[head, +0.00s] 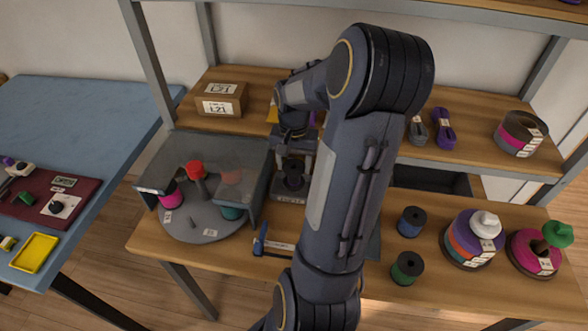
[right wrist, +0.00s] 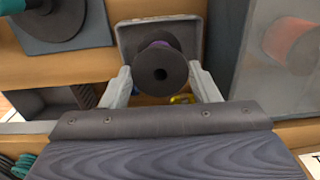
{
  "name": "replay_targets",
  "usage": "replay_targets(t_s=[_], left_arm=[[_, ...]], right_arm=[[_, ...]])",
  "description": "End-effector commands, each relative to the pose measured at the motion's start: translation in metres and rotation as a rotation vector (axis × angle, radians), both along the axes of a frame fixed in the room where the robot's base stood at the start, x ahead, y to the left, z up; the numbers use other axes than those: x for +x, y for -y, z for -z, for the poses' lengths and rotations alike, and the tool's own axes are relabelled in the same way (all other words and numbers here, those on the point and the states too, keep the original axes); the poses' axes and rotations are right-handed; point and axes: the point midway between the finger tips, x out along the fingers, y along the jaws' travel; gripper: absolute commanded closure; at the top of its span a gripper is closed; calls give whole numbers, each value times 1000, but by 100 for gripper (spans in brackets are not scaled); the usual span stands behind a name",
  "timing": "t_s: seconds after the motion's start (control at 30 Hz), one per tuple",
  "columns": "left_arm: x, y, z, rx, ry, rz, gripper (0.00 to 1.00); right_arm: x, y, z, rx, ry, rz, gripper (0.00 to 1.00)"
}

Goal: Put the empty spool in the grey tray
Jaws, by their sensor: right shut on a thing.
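The empty spool is dark with a round flange and a centre hole; it shows in the head view (head: 293,181) and, end-on with a little purple behind the flange, in the right wrist view (right wrist: 160,72). My right gripper (head: 293,168) points down and is shut on the spool; in the right wrist view its pale fingers (right wrist: 160,88) stand on either side of it. The grey tray (head: 289,198), with a label on its front, lies under the spool; its rim shows in the right wrist view (right wrist: 123,40). I cannot tell whether the spool touches the tray floor. My left gripper is not in view.
A clear-sided box over a grey turntable (head: 208,233) with several spools stands left of the tray. A blue spool (head: 411,221), a green spool (head: 407,268) and stacked cord reels (head: 473,240) stand at right. My right arm hides the shelf's middle.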

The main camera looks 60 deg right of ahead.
Motion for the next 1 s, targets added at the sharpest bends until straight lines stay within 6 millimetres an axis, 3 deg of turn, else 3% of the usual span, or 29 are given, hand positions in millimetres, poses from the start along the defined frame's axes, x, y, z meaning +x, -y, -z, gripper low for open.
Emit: replay_targets(t_s=[0.23, 0.67, 0.7, 0.8, 0.87, 1.0], left_arm=[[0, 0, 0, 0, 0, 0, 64], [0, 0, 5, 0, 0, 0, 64], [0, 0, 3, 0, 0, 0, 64], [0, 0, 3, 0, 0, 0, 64], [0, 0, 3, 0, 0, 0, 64], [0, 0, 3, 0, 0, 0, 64]], right_arm=[[2, 3, 32, 2, -2, -1, 67], [2, 3, 40, 0, 0, 0, 67], [2, 3, 38, 0, 0, 0, 41], [2, 3, 38, 0, 0, 0, 28], [2, 3, 38, 0, 0, 0, 23], [2, 3, 38, 0, 0, 0, 23]])
